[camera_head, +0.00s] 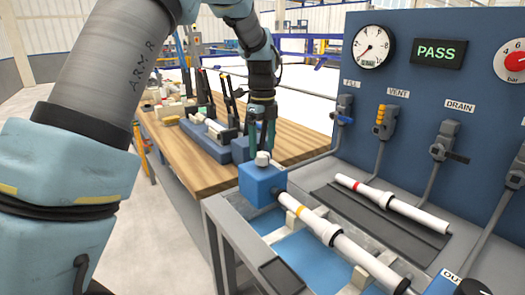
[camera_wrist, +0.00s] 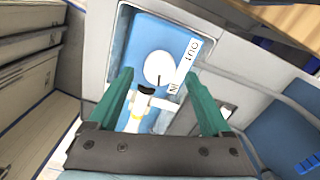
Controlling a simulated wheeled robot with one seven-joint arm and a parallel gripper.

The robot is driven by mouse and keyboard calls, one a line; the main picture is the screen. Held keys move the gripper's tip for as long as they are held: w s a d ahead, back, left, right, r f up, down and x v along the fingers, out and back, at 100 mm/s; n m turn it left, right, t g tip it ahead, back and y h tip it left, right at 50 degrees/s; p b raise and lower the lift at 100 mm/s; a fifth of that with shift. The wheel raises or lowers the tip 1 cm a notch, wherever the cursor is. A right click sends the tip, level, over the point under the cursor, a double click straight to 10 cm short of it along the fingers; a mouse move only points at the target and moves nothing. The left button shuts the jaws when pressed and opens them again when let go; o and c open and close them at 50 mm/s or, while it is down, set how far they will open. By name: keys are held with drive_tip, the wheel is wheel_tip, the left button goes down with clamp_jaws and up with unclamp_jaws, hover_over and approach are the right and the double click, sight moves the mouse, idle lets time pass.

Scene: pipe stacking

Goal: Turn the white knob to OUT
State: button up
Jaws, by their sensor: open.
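My gripper (camera_head: 262,140) points down just above the knob. Its teal fingers (camera_wrist: 159,75) are apart, one on each side of the knob. I cannot tell whether they touch it.
A white pipe with an orange band (camera_head: 320,228) runs from the blue block along a stand. Another white pipe with a red band (camera_head: 390,202) lies on a dark mat. A blue panel (camera_head: 415,80) with valves, gauges and a PASS display stands behind. Tools and racks crowd the wooden bench (camera_head: 190,165).

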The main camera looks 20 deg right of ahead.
drive_tip(key=shift+f, duration=1.35)
drive_tip(key=shift+c, duration=0.2)
clamp_jaws()
